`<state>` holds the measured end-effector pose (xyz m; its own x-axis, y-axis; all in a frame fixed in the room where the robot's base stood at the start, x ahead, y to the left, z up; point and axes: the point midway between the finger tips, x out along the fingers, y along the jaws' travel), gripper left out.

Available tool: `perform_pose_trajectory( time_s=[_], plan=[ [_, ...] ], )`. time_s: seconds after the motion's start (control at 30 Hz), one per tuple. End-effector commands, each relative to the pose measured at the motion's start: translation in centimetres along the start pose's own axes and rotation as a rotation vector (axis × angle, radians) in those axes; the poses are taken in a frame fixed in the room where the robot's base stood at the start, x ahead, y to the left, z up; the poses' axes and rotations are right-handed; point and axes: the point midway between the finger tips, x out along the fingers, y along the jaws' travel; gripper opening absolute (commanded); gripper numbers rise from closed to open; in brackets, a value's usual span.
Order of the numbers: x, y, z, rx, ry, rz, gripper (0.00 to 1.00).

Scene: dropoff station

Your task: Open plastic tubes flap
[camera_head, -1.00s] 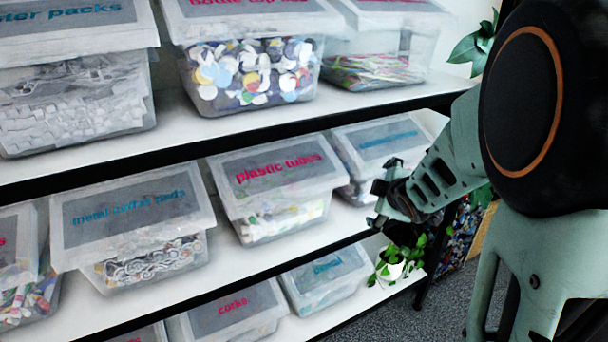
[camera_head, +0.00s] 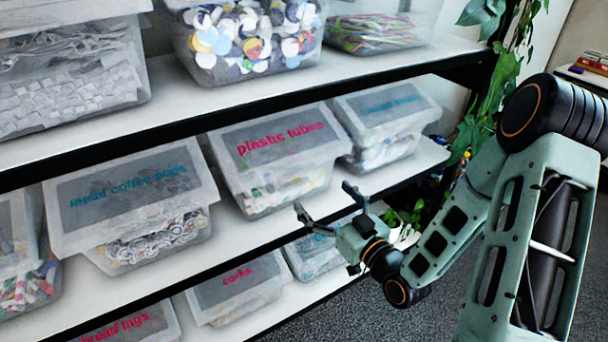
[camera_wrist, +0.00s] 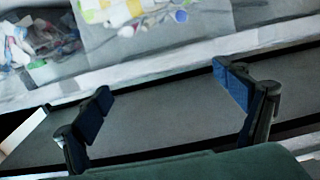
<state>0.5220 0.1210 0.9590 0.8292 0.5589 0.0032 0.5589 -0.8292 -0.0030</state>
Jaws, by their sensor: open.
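The plastic tubes bin (camera_head: 285,181) is a clear box on the middle shelf in the head view. Its flap (camera_head: 280,139), a grey panel with pink lettering, is down over the top. My gripper (camera_head: 322,208) is open and empty, in front of the shelf edge, below and to the right of that bin and apart from it. In the wrist view my gripper (camera_wrist: 165,92) shows its two blue-padded fingers wide apart. Above them is the lower part of a clear bin (camera_wrist: 150,22) with colourful pieces; its flap is out of that view.
The metal coffee pods bin (camera_head: 135,215) stands left of the plastic tubes bin, and another blue-lettered bin (camera_head: 385,125) stands close on its right. The upper shelf edge (camera_head: 250,100) runs above. The corks bin (camera_head: 240,287) is below. Plants (camera_head: 490,100) hang at the right.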

Motion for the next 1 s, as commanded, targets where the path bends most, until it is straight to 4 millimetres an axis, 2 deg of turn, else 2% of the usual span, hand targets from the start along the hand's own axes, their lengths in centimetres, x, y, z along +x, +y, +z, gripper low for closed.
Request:
perform_pose_trajectory(
  time_s=[0.2, 0.43, 0.6, 0.87, 1.0],
  plan=[
    [4.4, -0.1, -0.2, -0.002, 0.001, -0.003, 0.9],
    [7.9, -0.1, -0.1, -0.004, -0.001, -0.002, 0.9],
    [8.9, 0.0, 0.0, -0.004, -0.003, -0.001, 0.9],
    [9.1, 0.0, 0.1, -0.004, -0.003, -0.001, 0.9],
    [9.1, 0.0, 0.1, -0.004, -0.003, -0.001, 0.77]
  ],
)
